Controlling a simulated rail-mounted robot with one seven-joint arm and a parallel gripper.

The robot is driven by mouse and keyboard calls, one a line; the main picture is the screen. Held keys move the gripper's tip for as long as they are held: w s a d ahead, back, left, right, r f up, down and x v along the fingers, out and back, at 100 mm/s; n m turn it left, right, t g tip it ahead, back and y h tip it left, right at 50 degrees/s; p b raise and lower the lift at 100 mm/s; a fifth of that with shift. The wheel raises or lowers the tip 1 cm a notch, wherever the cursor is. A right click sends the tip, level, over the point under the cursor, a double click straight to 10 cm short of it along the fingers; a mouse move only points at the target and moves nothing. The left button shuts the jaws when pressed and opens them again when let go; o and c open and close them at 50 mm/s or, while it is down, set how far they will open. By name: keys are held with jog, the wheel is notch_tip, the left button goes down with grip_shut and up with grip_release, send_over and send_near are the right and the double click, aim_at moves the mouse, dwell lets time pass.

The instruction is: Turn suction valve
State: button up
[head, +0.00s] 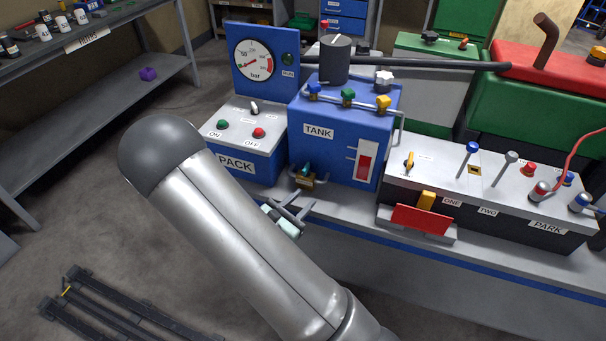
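The blue tank (340,126), labelled TANK, stands on a grey bench. A small brass valve with a teal handle (304,170) sits low on its front left; it carries no label that I can read, so I cannot confirm it is the suction valve. Blue (313,90), green (348,95) and yellow (383,102) valve knobs line a pipe on top of the tank. My gripper (305,201) is just below and in front of the brass valve, mostly behind my arm. Its two fingers look apart with nothing between them. I see no contact with the valve.
The PACK box (238,164) with buttons and a pressure gauge (254,60) stands left of the tank. A control panel (488,190) with levers and a red plate (421,219) stands right. Bare bench (345,206) lies in front of the tank.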

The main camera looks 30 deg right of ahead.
aim_at(303, 173)
jog(key=w+a+f+n+t+y, duration=0.3)
jog(key=w+f+n+t, duration=0.1)
jog(key=f+n+t, duration=0.1)
jog(key=x, duration=0.5)
jog(key=p+x, duration=0.1)
jog(key=x, duration=1)
jog(key=shift+s+d+f, duration=0.1)
jog(key=shift+d+f, duration=0.05)
jog(key=shift+d, duration=0.3)
grip_shut()
